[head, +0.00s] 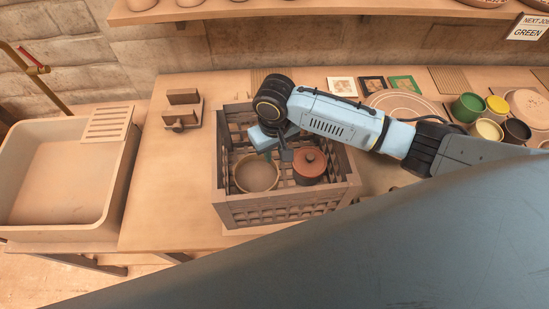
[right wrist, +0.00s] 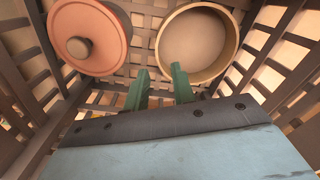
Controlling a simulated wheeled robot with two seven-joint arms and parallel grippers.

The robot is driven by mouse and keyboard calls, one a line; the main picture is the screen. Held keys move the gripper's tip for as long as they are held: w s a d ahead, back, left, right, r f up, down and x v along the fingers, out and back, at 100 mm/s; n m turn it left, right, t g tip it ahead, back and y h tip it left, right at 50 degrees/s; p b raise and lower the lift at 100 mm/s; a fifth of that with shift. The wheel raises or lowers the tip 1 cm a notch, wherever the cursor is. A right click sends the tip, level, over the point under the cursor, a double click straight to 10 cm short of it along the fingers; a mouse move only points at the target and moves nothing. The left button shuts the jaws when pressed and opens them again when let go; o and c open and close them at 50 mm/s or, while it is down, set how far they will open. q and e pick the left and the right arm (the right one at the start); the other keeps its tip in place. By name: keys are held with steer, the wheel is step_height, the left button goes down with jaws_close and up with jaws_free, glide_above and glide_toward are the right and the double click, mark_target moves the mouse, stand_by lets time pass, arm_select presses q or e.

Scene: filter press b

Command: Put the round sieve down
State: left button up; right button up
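The round sieve (head: 257,177), a shallow tan ring-walled pan, sits inside the slatted brown crate (head: 285,212), on the left side of its floor. In the right wrist view the sieve (right wrist: 195,42) shows at top centre-right, its opening facing the camera. My right gripper (right wrist: 160,72) reaches down into the crate. Its two green fingers are apart with nothing visible between them. The right-hand finger's tip overlaps the sieve's near rim in that view; I cannot tell whether they touch. My left gripper is not in view.
A lidded reddish pot (head: 309,167) stands in the crate right beside the sieve. Crate walls surround the gripper. A sink (head: 62,185) is at the left, a small wooden stand (head: 183,108) behind-left, and several cups stand at the right. Bench left of the crate is clear.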

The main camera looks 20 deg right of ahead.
step_height(320, 180, up, 5)
steer(key=shift+r, duration=0.15)
